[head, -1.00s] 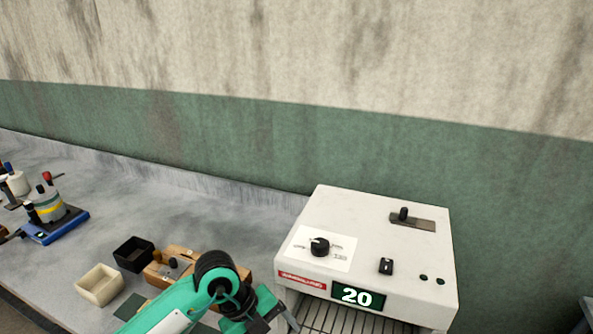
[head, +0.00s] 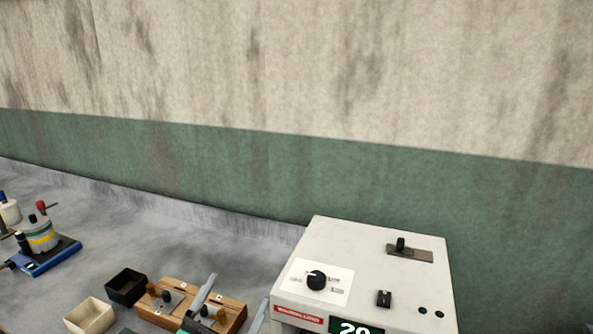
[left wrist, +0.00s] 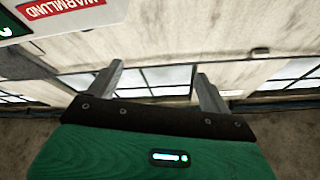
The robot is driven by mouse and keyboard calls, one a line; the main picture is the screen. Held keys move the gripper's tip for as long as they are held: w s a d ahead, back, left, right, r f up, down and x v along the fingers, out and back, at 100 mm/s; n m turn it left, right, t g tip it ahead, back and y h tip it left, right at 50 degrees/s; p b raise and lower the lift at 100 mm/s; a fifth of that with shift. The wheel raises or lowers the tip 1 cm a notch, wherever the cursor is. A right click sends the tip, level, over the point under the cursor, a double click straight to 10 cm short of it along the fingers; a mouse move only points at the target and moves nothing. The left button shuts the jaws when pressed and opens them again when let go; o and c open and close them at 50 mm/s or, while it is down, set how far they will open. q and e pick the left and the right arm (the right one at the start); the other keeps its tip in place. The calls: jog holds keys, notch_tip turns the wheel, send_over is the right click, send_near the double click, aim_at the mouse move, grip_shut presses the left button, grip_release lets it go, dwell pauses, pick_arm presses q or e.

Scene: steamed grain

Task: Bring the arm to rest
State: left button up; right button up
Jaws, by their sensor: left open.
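My left gripper (head: 238,289) shows only in part at the bottom edge of the head view, just left of the white heating unit (head: 375,262). Its two grey fingers point up and stand apart, with nothing between them. In the left wrist view the same gripper (left wrist: 158,72) is open and empty, its fingers facing the wall and windows. Most of my left arm is below the head view's frame. My right gripper is in neither view.
The heating unit's red label (left wrist: 60,6) is at the wrist view's top left. A wooden block with knobs (head: 235,312), a black box (head: 126,286), a cream box (head: 90,315) and a blue-based device (head: 45,255) stand on the grey bench (head: 160,240).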

pick_arm(q)
jog(key=s+a+f+n+g+y, duration=0.2)
jog(key=a+f+n+g+y, duration=0.3)
jog(key=f, duration=0.4)
jog(key=s+a+f+n+g+y, duration=0.3)
jog(key=a+f+y, duration=0.35)
jog(key=f, duration=0.25)
jog(key=s+f+m+g+h, duration=0.1)
jog(key=s+f+g, duration=0.45)
jog(key=s, duration=0.35)
jog(key=s+f+g+h, duration=0.1)
jog(key=s+f+g, duration=0.4)
jog(key=s+f, duration=0.3)
notch_tip(320, 180, down, 31)
jog(key=s, duration=0.2)
jog(key=s+a+f+g, duration=0.1)
jog(key=s+a+f, duration=0.1)
jog(key=s+f, duration=0.6)
jog(key=s+a+f+g, duration=0.1)
jog(key=s+a+f, duration=0.1)
jog(key=s+f, duration=0.7)
jog(key=shift+s+f+m, duration=0.3)
jog(key=shift+s, duration=0.3)
